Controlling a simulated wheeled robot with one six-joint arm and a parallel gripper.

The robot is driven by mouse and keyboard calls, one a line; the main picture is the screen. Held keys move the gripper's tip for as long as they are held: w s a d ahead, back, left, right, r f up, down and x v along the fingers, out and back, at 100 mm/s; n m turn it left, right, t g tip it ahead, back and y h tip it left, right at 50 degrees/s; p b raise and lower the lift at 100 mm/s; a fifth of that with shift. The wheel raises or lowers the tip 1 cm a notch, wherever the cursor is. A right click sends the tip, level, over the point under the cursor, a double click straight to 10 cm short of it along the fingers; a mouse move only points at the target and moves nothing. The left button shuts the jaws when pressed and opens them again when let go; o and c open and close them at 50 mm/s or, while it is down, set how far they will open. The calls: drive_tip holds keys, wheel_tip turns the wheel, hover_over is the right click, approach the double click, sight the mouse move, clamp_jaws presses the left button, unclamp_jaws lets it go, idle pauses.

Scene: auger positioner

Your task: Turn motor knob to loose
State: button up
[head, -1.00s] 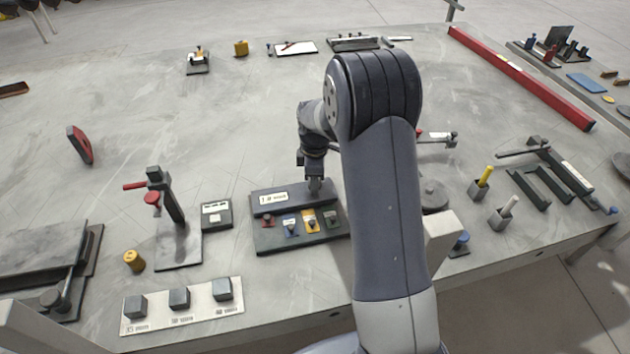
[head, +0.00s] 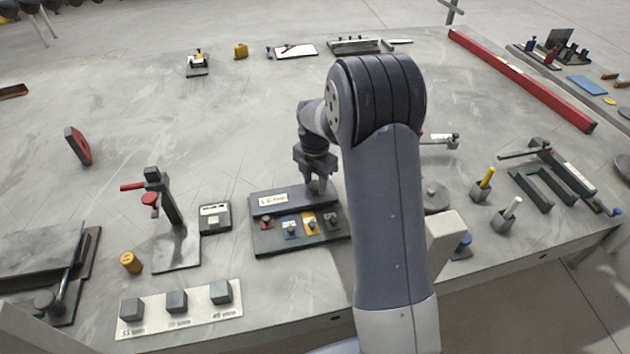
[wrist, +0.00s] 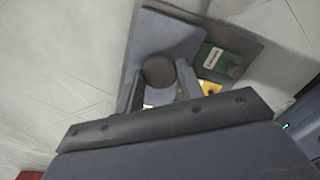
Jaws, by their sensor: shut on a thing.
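The motor knob (wrist: 160,71) is a dark round knob on the raised back part of the control panel (head: 262,240), near that part's right end. In the head view the knob is mostly hidden by my gripper (head: 318,183). In the wrist view the fingers of my gripper (wrist: 162,86) lie on either side of the knob, shut on it. A white label (head: 273,199) sits on the raised part, its text too small to read surely. I cannot tell the knob's setting.
The panel's lower part has several small coloured switches, including a yellow one (head: 310,222) and a green one (wrist: 213,58). A clamp stand with a red handle (head: 150,198) and a small meter box (head: 215,217) stand left. A plate with grey blocks (head: 190,323) lies in front.

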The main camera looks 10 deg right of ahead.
sight(315, 184)
drive_tip(key=shift+n, duration=0.7)
drive_tip(key=o, duration=1)
drive_tip(key=shift+r, duration=0.1)
wheel_tip(315, 184, up, 11)
drive_tip(key=shift+f, duration=0.2)
